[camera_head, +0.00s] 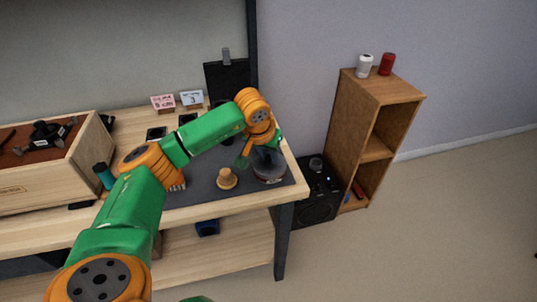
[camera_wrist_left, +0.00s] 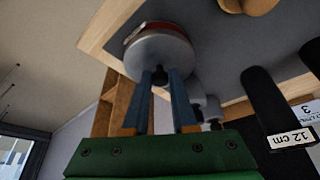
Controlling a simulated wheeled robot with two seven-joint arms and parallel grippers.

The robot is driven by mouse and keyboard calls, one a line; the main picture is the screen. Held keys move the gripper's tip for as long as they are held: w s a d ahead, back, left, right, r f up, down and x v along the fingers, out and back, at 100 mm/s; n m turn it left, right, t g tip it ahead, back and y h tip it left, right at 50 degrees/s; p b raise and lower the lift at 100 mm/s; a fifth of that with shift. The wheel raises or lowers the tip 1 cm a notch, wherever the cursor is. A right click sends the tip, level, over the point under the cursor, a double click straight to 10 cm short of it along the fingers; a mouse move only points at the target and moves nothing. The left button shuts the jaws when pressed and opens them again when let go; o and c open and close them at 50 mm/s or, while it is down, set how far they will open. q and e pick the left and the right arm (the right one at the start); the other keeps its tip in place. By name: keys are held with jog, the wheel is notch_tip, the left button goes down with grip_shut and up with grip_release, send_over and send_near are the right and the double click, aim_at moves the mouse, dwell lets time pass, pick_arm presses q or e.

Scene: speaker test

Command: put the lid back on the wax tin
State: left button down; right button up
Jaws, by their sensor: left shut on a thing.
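My left gripper (camera_head: 266,152) reaches down at the right end of the workbench, over the round wax tin (camera_head: 270,177), which has a dark reddish side. In the left wrist view my left gripper (camera_wrist_left: 160,76) is shut on the small dark knob of a round grey lid (camera_wrist_left: 158,52). A red and white edge of the tin (camera_wrist_left: 163,25) shows just beyond the lid. The lid is over the tin, close to it or touching; I cannot tell whether it sits fully down. My right gripper is not in view.
A wooden knobbed piece (camera_head: 227,179) stands left of the tin on the dark mat (camera_head: 203,190). The bench's front edge (camera_head: 240,203) is close to the tin. A wooden shelf (camera_head: 382,90) and a black speaker (camera_head: 318,205) stand to the right. A wooden box (camera_head: 45,190) is at left.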

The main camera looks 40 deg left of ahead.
pick_arm(q)
jog(key=shift+c, duration=0.8)
grip_release()
notch_tip(320, 180, up, 7)
jog(key=p, duration=0.6)
jog(key=shift+r+p, duration=0.1)
jog(key=shift+p, duration=0.2)
grip_shut()
jog(key=shift+f, duration=0.25)
dwell(0.8)
